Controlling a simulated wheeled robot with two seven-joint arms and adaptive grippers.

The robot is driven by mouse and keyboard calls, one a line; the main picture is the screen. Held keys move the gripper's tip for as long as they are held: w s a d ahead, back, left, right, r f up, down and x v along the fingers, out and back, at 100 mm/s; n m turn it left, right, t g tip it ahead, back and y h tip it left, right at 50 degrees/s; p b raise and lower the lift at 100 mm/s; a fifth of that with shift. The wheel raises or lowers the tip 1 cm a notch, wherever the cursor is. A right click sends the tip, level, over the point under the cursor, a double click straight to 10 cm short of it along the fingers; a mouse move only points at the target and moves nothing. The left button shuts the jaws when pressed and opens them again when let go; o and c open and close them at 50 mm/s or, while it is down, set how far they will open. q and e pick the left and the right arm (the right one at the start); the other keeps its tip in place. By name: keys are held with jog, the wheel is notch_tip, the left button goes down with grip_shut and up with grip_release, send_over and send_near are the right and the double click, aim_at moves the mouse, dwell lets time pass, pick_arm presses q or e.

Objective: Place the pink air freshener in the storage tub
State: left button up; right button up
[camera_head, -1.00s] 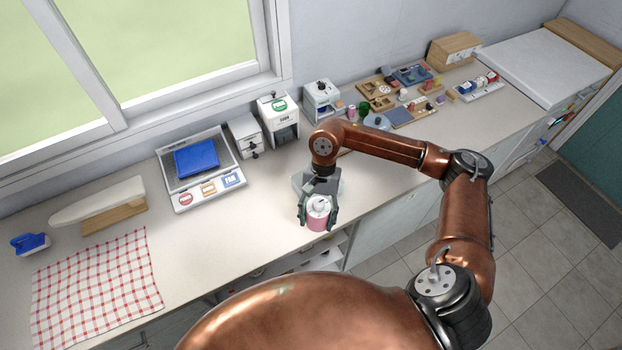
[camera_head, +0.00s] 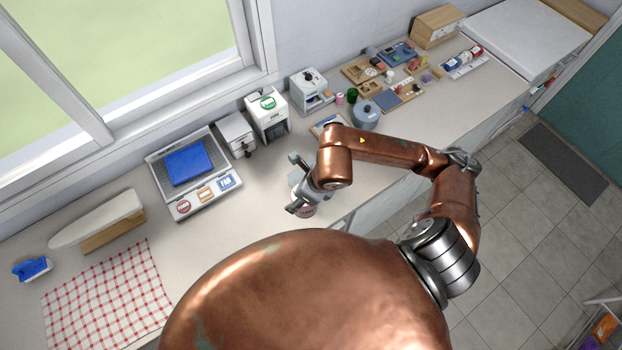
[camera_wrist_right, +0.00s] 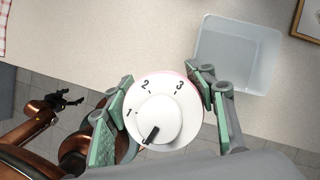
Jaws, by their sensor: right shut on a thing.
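The pink air freshener (camera_wrist_right: 165,112) has a white top with a dial marked 1, 2 and 3. My right gripper (camera_wrist_right: 160,98) is shut on its sides, with one green-padded finger on each side. In the head view my right gripper (camera_head: 297,185) is over the counter's front part, and the freshener (camera_head: 305,211) is partly hidden below it. The translucent storage tub (camera_wrist_right: 237,57) stands on the counter beyond the gripper, to the upper right in the wrist view, apart from the freshener. My left gripper (camera_wrist_right: 64,101) is small and dark at the wrist view's left.
A framed piece (camera_wrist_right: 308,20) lies near the tub. A checked cloth (camera_head: 108,297) lies left. Bare counter lies between cloth and gripper.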

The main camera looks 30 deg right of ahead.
jog(key=shift+w+r+m, duration=0.1)
jog(key=shift+r+m, duration=0.05)
jog(key=shift+m, duration=0.15)
jog(key=w+d+f+p, duration=0.2)
jog(key=w+d+f, duration=0.2)
jog(key=w, duration=0.1)
jog(key=w+d+f+p, duration=0.2)
jog(key=w+d+f, duration=0.3)
jog(key=shift+d+f, duration=0.15)
jog(key=shift+f, duration=0.15)
notch_tip(320, 180, down, 3)
jog(key=shift+w+d+f+p, duration=0.1)
jog(key=shift+w+p, duration=0.05)
jog(key=shift+p, duration=0.65)
pick_arm(q)
jog(key=r, duration=0.5)
jog(key=shift+s+d+r, duration=0.1)
jog(key=shift+s+r, duration=0.1)
jog(key=shift+r, duration=0.1)
pick_arm(e)
jog(key=shift+f, duration=0.1)
jog(key=o, duration=0.9)
jog(key=shift+f, duration=0.15)
pick_arm(q)
jog(key=shift+f, duration=0.1)
pick_arm(e)
jog(key=shift+o, duration=1)
